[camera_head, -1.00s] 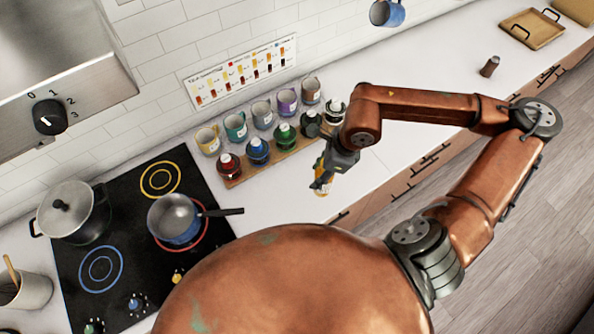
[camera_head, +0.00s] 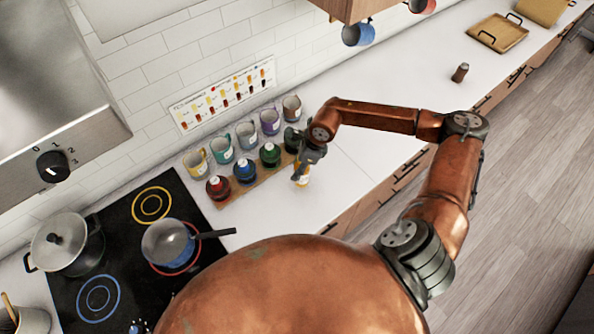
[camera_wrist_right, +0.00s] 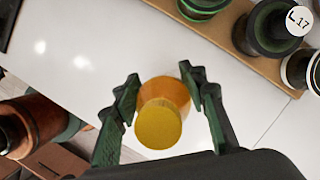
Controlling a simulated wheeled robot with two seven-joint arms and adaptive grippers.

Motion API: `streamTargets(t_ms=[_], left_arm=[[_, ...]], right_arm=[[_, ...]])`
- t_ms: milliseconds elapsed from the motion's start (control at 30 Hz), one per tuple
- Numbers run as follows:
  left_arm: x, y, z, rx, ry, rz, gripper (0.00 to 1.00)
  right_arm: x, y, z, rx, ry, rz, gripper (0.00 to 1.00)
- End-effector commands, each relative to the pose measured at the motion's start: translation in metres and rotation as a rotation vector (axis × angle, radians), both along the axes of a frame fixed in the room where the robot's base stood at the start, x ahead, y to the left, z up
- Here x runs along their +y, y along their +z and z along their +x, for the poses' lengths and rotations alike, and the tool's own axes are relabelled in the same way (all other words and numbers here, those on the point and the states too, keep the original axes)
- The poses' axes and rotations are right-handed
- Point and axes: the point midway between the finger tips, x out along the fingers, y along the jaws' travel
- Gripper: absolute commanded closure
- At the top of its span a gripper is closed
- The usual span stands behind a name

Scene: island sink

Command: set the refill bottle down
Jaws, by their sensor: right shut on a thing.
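The refill bottle (camera_head: 303,180) is orange with a yellow top (camera_wrist_right: 160,124). My right gripper (camera_head: 300,170) is shut on it, with one dark green finger on each side in the right wrist view (camera_wrist_right: 160,88). The bottle is over the white counter (camera_head: 335,185), near its front edge and in front of the bottle rack's right part. I cannot tell whether its base touches the counter. In the head view the gripper hides part of the bottle. My left gripper is not in view.
A wooden rack (camera_head: 232,199) holds red (camera_head: 218,187), blue (camera_head: 244,172), green (camera_head: 270,155) and dark bottles. Several mugs stand behind it. The stove (camera_head: 120,255) with a pot and a pan is at left. The counter right of my gripper is clear up to a small brown object (camera_head: 460,72).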

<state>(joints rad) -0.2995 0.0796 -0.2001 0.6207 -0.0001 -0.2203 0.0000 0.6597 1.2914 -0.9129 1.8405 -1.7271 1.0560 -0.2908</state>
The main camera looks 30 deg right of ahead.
Motion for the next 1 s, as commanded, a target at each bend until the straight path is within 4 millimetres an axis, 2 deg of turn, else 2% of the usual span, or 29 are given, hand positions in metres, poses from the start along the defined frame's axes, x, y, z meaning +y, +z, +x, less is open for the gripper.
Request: streamTargets(t_ms=[300,667,700,933,1000], left_arm=[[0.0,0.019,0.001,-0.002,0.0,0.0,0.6],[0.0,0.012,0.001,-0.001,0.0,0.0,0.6],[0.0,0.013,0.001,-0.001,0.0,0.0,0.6],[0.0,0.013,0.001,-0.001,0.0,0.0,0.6],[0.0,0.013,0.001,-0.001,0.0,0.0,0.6]], right_arm=[[-0.001,-0.033,0.004,0.003,-0.001,0.001,0.94],[-0.002,-0.04,0.004,0.001,-0.001,0.001,0.94],[-0.002,-0.04,0.003,0.002,-0.001,0.0,0.59],[-0.002,-0.039,0.003,0.002,-0.001,0.0,0.43],[-0.002,-0.039,0.003,0.002,-0.001,0.0,0.43]])
